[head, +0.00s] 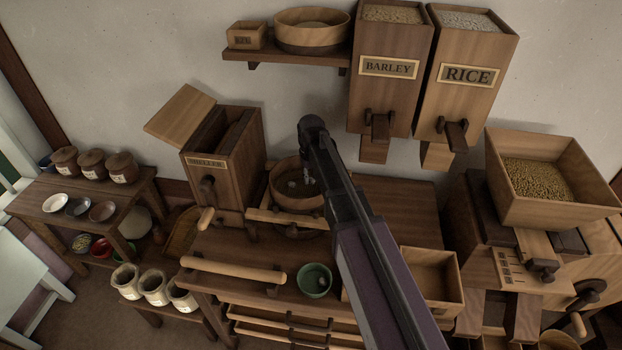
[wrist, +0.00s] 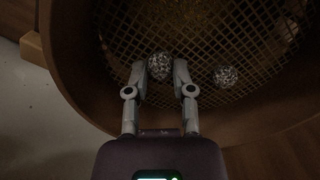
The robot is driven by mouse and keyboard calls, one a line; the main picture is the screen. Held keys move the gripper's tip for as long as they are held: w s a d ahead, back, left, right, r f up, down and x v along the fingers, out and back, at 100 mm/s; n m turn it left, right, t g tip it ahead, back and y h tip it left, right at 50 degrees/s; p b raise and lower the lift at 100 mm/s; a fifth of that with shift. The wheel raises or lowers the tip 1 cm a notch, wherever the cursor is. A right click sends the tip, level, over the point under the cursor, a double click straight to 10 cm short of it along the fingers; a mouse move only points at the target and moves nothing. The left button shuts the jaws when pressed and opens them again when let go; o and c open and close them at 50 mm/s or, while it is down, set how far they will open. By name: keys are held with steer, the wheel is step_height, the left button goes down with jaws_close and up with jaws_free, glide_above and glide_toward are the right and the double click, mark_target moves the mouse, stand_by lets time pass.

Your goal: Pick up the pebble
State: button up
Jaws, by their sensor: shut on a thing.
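In the wrist view, my gripper (wrist: 160,75) has its two fingers closed on a speckled grey pebble (wrist: 160,66). A second speckled pebble (wrist: 225,76) lies to the right on the mesh of a round wooden sieve (wrist: 62,62). My gripper is inside the sieve's rim, over the mesh; I cannot tell whether the held pebble touches the mesh. In the head view, the sieve (head: 281,195) stands on the wooden bench and my arm reaches down into it, hiding part of it. The gripper (head: 308,177) looks small there, and the held pebble is hard to make out.
A green bowl (head: 315,270) stands on the bench in front of the sieve. A wooden roller (head: 233,269) lies to its left, and an open wooden box (head: 440,265) is to the right. The sheller (head: 215,180) stands left of the sieve. Barley (head: 390,85) and rice (head: 465,90) bins hang above.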

mark_target(311, 178)
steer(key=shift+r, duration=0.2)
step_height(311, 178, up, 10)
steer(key=p, duration=1)
steer(key=shift+f, duration=0.2)
stand_by(0.4)
